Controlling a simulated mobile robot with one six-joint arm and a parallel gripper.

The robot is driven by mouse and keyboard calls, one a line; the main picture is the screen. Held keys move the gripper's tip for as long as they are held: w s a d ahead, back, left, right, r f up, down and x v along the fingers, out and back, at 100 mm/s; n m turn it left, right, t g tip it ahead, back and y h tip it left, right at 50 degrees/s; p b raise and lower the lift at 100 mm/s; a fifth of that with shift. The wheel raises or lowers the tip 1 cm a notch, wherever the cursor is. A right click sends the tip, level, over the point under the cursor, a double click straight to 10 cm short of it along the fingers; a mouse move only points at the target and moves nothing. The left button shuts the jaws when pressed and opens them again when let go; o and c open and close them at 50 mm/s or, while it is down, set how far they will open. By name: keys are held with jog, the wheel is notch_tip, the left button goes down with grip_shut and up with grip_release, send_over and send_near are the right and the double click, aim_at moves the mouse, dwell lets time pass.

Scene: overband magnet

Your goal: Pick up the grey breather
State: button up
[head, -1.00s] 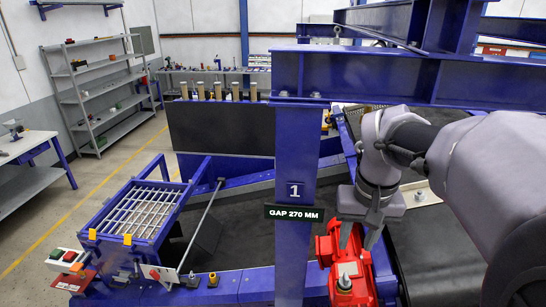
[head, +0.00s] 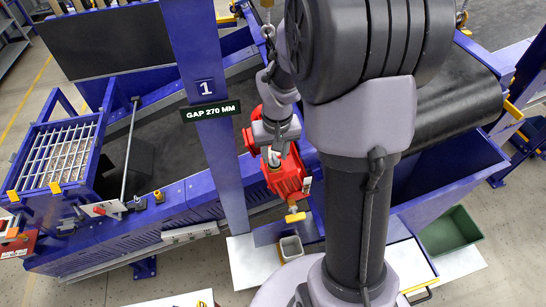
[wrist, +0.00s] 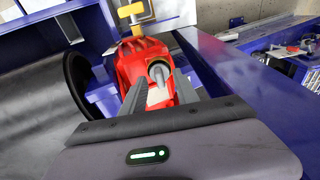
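The grey breather (wrist: 158,72) stands up from the top of the red gearbox (wrist: 135,62). In the wrist view it shows between the tips of my gripper (wrist: 159,80), whose two dark fingers are apart with one on each side. I cannot tell whether either finger touches it. In the head view my gripper (head: 274,148) points down at the red gearbox (head: 290,178), and the breather there is small and mostly hidden by the fingers.
A blue post marked 1 with a "GAP 270 MM" sign (head: 210,111) stands left of my arm. A yellow handle (wrist: 132,12) is beyond the gearbox.

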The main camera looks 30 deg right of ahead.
jog(key=shift+s, duration=0.15)
jog(key=shift+c, duration=1.2)
grip_shut()
